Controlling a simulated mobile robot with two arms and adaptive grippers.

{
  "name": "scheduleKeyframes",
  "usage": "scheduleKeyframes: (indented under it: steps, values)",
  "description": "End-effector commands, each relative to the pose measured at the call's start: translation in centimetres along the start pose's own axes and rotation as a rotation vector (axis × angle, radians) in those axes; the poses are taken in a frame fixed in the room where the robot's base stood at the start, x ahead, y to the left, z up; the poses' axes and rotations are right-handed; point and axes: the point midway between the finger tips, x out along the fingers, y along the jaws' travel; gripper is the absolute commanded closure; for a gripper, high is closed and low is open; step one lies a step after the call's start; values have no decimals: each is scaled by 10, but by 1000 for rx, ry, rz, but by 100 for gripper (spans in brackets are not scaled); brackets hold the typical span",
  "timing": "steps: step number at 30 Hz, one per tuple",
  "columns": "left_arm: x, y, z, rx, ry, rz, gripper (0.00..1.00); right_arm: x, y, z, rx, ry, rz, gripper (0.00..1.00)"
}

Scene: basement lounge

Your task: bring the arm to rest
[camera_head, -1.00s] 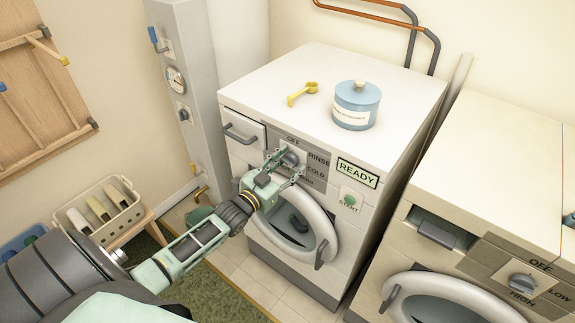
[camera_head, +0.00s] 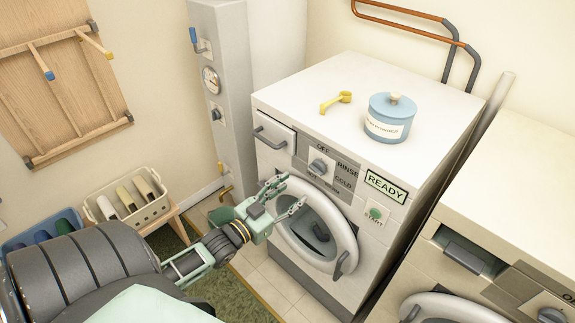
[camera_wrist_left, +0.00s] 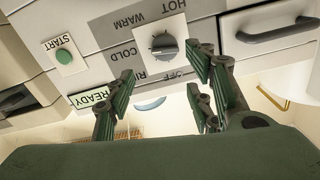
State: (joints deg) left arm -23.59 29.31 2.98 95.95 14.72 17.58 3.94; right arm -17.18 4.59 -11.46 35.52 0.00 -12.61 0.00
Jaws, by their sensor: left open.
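My left gripper (camera_head: 285,197) is open and empty in the head view. It is in front of the washing machine (camera_head: 271,170), below the dial (camera_head: 318,167) and in front of the upper left of the round door (camera_head: 347,238). In the left wrist view the open fingers (camera_wrist_left: 165,100) show with the grey dial (camera_wrist_left: 164,46) beyond and between them, apart from them. The view there is upside down. The green START button (camera_wrist_left: 64,56) and the READY sign (camera_wrist_left: 91,97) also show. My right gripper is not in view.
A second machine (camera_head: 510,200) stands at right. A basket of bottles (camera_head: 155,208) is at left, near a grey column (camera_head: 221,90). Bare floor tiles (camera_head: 270,281) show in front.

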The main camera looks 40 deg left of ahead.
Motion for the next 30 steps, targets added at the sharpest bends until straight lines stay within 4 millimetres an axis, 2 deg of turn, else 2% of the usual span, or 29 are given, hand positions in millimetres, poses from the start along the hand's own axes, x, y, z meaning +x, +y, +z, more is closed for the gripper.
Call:
scheduleKeyframes:
  steps: [5, 19, 22, 23, 26, 29, 30]
  values:
    - [-7, 0, -1, 0, 1, 0, 51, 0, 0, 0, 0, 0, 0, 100]
    - [-7, 0, 0, 0, 1, 0, 51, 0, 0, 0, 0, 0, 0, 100]
    - [-8, 1, 7, -2, -12, -3, 51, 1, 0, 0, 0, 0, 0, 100]
    - [-9, 1, 13, -3, -25, -5, 51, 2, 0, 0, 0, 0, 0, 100]
    - [-16, 5, 53, -10, -102, -17, 51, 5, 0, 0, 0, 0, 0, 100]
    - [-32, 15, 117, -19, -232, -31, 51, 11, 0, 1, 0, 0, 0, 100]
    - [-41, 21, 145, -24, -293, -35, 51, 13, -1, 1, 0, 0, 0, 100]
